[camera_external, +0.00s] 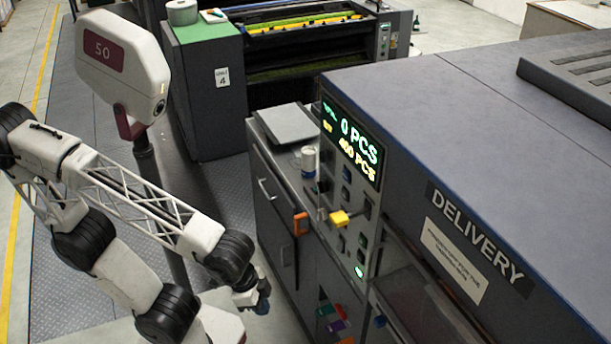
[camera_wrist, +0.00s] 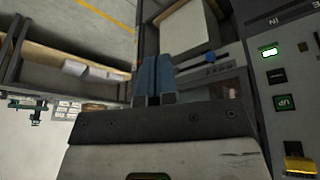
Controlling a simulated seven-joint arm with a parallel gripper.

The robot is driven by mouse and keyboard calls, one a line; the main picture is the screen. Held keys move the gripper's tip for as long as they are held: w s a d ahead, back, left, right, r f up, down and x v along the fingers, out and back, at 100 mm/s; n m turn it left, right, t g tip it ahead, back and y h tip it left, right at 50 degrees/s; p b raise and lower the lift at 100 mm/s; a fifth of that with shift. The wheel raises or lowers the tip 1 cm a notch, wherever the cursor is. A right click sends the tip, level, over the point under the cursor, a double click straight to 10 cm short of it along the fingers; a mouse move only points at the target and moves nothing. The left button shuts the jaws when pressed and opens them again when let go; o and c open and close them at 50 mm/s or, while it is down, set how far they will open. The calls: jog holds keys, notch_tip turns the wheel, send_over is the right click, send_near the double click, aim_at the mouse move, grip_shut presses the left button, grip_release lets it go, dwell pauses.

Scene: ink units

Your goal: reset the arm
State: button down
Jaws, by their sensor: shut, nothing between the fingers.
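My gripper (camera_external: 262,298) hangs low at the end of my arm, in front of the grey cabinet side of the delivery unit. It is small and partly dark in the external view. In the wrist view its two blue fingers (camera_wrist: 154,80) lie close together with nothing seen between them. The control panel (camera_external: 350,190) stands up and to the right of my gripper, apart from it. A yellow lever (camera_external: 340,219) sticks out of the panel; it also shows in the wrist view's lower right corner (camera_wrist: 299,166).
An orange latch (camera_external: 301,224) and a cabinet handle (camera_external: 270,196) stick out from the cabinet. The dark delivery unit (camera_external: 500,130) fills the right. Open floor plating (camera_external: 72,275) lies at left.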

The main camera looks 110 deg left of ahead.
jog(key=shift+s+d+r+m+g, duration=0.4)
jog(key=shift+s+d+m, duration=0.15)
jog(key=shift+d+m, duration=0.1)
jog(key=shift+s+d+r+m+g, duration=0.35)
jog(key=shift+s+d+m, duration=0.2)
jog(key=shift+m, duration=0.1)
jog(key=shift+w, duration=0.1)
dwell(0.3)
